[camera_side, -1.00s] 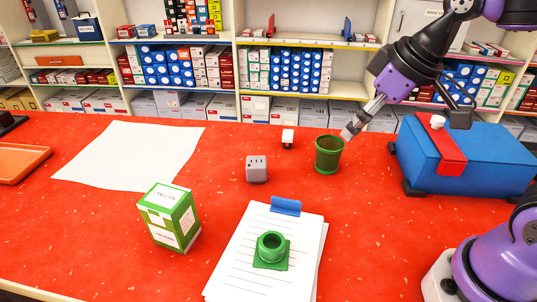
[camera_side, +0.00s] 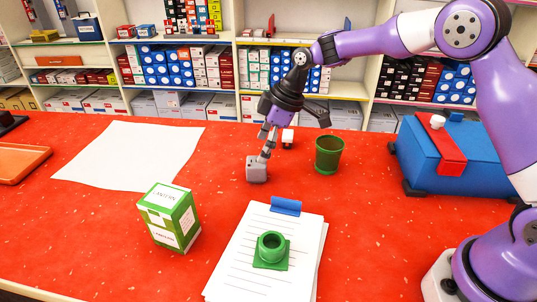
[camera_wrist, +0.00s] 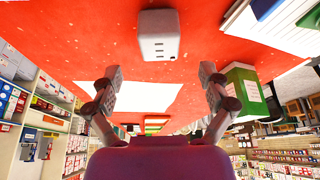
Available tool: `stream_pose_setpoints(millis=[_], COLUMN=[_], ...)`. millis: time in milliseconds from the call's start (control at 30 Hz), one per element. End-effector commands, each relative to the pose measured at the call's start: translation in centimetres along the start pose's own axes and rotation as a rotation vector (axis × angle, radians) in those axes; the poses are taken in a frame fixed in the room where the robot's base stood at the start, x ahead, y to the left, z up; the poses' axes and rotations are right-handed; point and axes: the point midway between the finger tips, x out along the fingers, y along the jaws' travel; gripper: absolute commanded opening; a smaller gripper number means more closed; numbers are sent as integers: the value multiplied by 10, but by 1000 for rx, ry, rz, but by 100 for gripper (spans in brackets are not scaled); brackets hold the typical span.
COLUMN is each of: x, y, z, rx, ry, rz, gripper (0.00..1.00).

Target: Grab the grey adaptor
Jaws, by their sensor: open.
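The grey adaptor (camera_side: 256,171) is a small rounded block standing on the red table, left of the green cup. In the wrist view the adaptor (camera_wrist: 159,36) shows at the top middle, with small dark slots on one face. My gripper (camera_side: 264,157) is just above and beside it in the side view, its fingers pointing down and overlapping the adaptor's top right. In the wrist view my gripper (camera_wrist: 160,78) is open, its two fingers wide apart with nothing between them. I cannot tell whether a finger touches the adaptor.
A green cup (camera_side: 328,155) stands to the right and a small white block (camera_side: 287,138) behind. A green and white box (camera_side: 168,218) and a clipboard (camera_side: 231,262) with a green part (camera_side: 271,250) are in front. A blue case (camera_side: 465,160) is at right.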

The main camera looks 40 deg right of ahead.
Motion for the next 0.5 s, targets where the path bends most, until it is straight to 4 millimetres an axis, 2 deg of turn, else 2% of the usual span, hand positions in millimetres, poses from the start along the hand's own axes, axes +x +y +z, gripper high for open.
stream_pose_setpoints(millis=[300, 500], x=[45, 54], y=[0, 0], z=[4, 4], rx=[0, 1], ry=[-2, 0], rz=[-3, 2], gripper=[90, 90])
